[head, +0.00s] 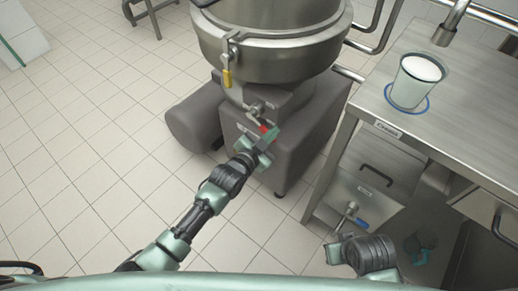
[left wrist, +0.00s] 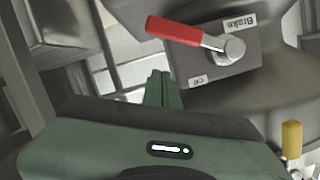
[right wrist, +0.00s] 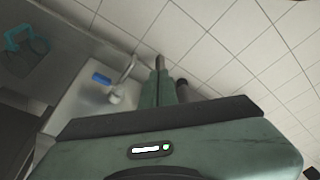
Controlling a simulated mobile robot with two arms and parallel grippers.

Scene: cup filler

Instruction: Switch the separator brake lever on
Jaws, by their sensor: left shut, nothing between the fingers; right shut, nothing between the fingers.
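The separator (head: 272,38) is a large grey metal machine at the top of the head view. Its brake lever (left wrist: 178,31) has a red handle on a silver pivot, fixed to a dark box (left wrist: 215,70) with a "Brake" label and a smaller label that seems to read "Off". In the left wrist view the handle points left from the pivot. My left gripper (left wrist: 162,82) is shut and empty, just below the red handle and apart from it in that view. In the head view the red lever (head: 264,129) shows just beyond the gripper. My right gripper (right wrist: 157,75) is shut and empty, low and away from the lever.
A steel table (head: 455,115) stands at the right, with a filled cup (head: 417,78) on a blue ring. Below it are a drawer front (head: 377,168) and a tap with a blue handle (right wrist: 102,78). A yellow handle (head: 227,78) hangs on the separator.

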